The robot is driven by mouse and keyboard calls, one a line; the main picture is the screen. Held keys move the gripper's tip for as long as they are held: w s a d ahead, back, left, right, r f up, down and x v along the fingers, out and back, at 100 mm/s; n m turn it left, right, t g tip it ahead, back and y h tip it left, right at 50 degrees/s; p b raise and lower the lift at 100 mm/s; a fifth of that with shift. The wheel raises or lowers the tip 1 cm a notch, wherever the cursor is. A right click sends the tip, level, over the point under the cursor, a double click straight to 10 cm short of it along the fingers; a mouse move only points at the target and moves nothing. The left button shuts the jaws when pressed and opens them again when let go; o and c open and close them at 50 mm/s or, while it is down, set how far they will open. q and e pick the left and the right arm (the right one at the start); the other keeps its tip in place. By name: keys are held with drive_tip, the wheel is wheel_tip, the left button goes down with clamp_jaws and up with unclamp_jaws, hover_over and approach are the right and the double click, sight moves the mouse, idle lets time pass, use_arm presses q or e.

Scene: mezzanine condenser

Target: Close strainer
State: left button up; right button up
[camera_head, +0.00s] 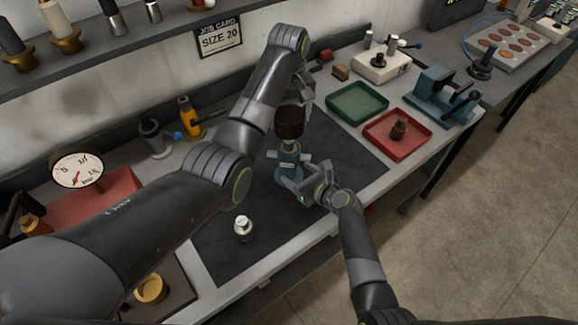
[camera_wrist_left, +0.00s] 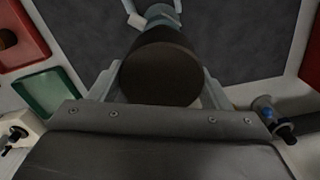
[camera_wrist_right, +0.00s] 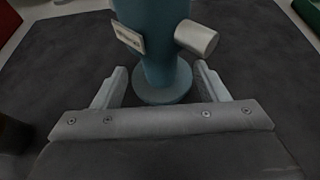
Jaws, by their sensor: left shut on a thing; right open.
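The strainer body (camera_head: 288,158), a teal upright cylinder with a flared foot, stands on the dark mat. A large dark cylindrical cap (camera_head: 290,122) is above it, in line with its top; whether it is seated is hidden. My left gripper (camera_head: 292,110) is shut on the dark cap, which fills the space between its fingers in the left wrist view (camera_wrist_left: 160,70). My right gripper (camera_head: 303,190) is open, low at the near side of the body. In the right wrist view its fingers lie either side of the teal body (camera_wrist_right: 160,45), with gaps, below a metal side stub (camera_wrist_right: 197,38) and a label plate (camera_wrist_right: 128,38).
A small pale fitting (camera_head: 243,228) stands on the mat's near left. A gauge (camera_head: 77,170) stands left.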

sight(294, 171)
drive_tip(key=shift+x, duration=2.1)
clamp_jaws()
use_arm(q)
drive_tip(key=shift+f, duration=2.45)
drive_tip(key=shift+f, duration=0.1)
drive_tip(key=shift+f, duration=0.8)
drive_tip(key=shift+f, duration=0.6)
